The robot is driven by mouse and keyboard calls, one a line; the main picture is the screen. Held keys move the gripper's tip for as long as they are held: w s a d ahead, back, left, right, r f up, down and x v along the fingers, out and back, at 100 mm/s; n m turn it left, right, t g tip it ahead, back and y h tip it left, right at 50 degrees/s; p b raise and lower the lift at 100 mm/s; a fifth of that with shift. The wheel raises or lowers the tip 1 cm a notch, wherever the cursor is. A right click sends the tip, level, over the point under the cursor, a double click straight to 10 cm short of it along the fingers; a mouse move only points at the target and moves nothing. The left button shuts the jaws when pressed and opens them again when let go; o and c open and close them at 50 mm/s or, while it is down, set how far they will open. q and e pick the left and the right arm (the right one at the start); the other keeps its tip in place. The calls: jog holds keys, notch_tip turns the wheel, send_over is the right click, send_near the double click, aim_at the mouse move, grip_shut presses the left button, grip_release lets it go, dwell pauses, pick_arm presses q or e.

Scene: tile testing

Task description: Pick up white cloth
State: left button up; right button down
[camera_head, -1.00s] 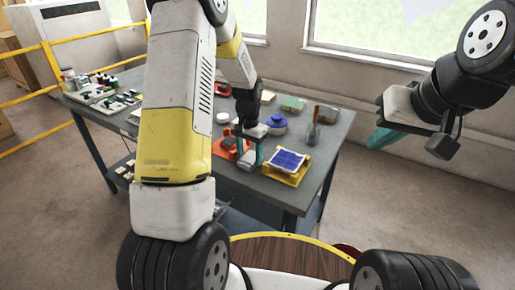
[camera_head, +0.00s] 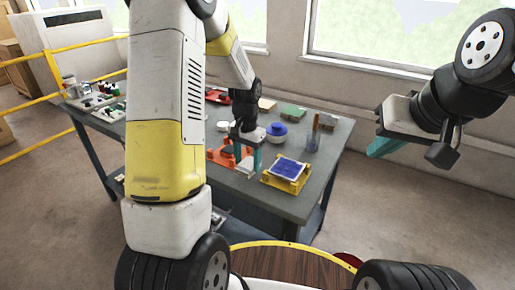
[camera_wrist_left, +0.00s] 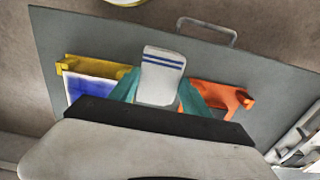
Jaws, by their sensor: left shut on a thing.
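The white cloth (camera_wrist_left: 161,78), with two blue stripes near one end, is between the teal fingers of my left gripper (camera_wrist_left: 158,92) in the left wrist view. My left gripper is shut on it. In the head view my left gripper (camera_head: 247,155) is over the table between the orange holder and the yellow holder, with a pale part of the cloth (camera_head: 246,168) below the fingers. My right gripper (camera_head: 385,143) is off to the right, away from the table, and I cannot see between its fingers.
The grey table (camera_head: 292,208) also carries a yellow holder with a blue tile (camera_head: 288,169), an orange holder (camera_head: 221,158), a blue-lidded container (camera_head: 276,133) and a brush-like tool (camera_head: 314,135). A yellow railing (camera_head: 70,125) stands at left. The table's front right is bare.

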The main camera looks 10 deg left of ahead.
pick_arm(q)
jog(key=s+r, duration=0.1)
jog(key=s, duration=1.1)
jog(key=shift+d, duration=0.25)
jog(key=shift+s, duration=0.1)
